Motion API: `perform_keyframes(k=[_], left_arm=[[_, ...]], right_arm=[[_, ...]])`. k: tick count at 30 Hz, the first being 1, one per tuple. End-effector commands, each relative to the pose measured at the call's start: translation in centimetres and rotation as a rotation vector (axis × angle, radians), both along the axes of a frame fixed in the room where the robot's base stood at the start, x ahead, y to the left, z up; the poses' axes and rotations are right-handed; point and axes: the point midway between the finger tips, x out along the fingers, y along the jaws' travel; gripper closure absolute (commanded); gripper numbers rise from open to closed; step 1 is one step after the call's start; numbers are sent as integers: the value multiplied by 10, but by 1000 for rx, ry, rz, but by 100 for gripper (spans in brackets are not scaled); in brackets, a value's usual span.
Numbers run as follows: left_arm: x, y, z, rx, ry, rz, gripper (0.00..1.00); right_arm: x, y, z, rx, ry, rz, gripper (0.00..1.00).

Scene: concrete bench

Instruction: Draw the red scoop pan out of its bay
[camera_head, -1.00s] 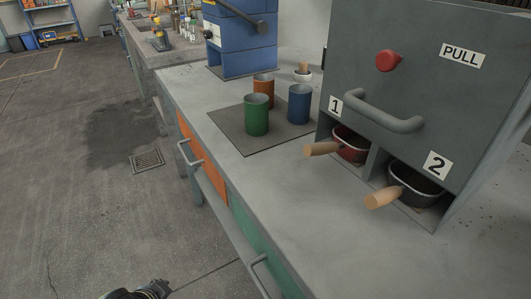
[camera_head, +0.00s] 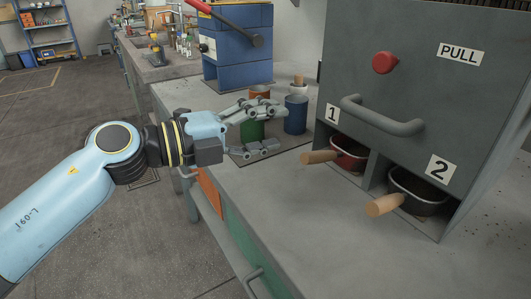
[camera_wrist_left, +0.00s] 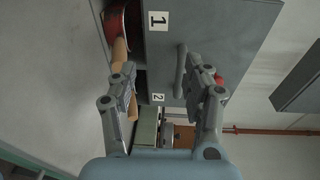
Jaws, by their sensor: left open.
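The red scoop pan (camera_head: 349,155) sits in bay 1 of the grey cabinet, its wooden handle (camera_head: 318,157) sticking out to the left over the bench. It also shows in the left wrist view (camera_wrist_left: 114,18), at the upper left. A dark pan (camera_head: 420,190) with a wooden handle (camera_head: 384,205) sits in bay 2. My left gripper (camera_head: 278,128) is open and empty, left of the red pan's handle and apart from it, in front of the cups. In the left wrist view its fingers (camera_wrist_left: 170,82) are spread, the handle beyond the left finger. My right gripper is out of view.
The grey cabinet (camera_head: 420,70) has a bar handle (camera_head: 382,116) above the bays and a red knob (camera_head: 385,62). Green (camera_head: 252,131), blue (camera_head: 296,115) and orange (camera_head: 259,92) cups stand on a mat behind my gripper. The bench front (camera_head: 270,195) is clear.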

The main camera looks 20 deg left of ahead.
Motion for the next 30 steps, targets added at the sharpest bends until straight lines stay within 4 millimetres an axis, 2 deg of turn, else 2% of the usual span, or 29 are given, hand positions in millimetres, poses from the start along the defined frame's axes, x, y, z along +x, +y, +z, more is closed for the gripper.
perform_keyframes(k=[3,6,19,23,30], left_arm=[[-4,-4,-25,154,58,-87,50],[-7,-3,-38,222,91,-121,50],[-7,-5,-42,240,101,-130,50],[2,-14,-46,236,99,-128,50],[30,-44,-58,233,100,-129,50]], right_arm=[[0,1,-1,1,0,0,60],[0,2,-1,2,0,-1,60],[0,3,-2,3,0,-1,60],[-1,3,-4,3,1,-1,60],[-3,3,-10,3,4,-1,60]])
